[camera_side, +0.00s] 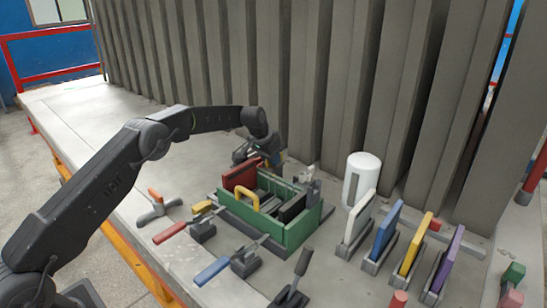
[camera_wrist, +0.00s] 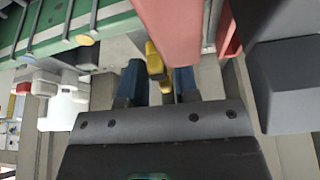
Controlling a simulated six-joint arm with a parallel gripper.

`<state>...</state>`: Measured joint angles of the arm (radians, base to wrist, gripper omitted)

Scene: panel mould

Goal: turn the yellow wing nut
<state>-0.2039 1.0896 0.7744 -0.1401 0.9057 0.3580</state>
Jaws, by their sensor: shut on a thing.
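The yellow wing nut (camera_wrist: 154,62) shows in the wrist view between the two blue fingers of my gripper (camera_wrist: 159,76). The fingers are shut on it, one on each side. In the side view my gripper (camera_side: 258,157) is at the back left of the green mould box (camera_side: 298,231), behind a red panel (camera_side: 240,174). I cannot make out the wing nut in the side view. In the wrist view the green mould (camera_wrist: 90,25) runs across the upper left, and a red part (camera_wrist: 172,25) lies just above the wing nut.
Several toggle clamps with red, yellow, blue and black handles stand in front of the mould. A white cylinder (camera_side: 361,178) and upright white, blue (camera_side: 385,232), yellow and purple panels stand to the right. A ribbed grey wall rises behind. The table's left end is clear.

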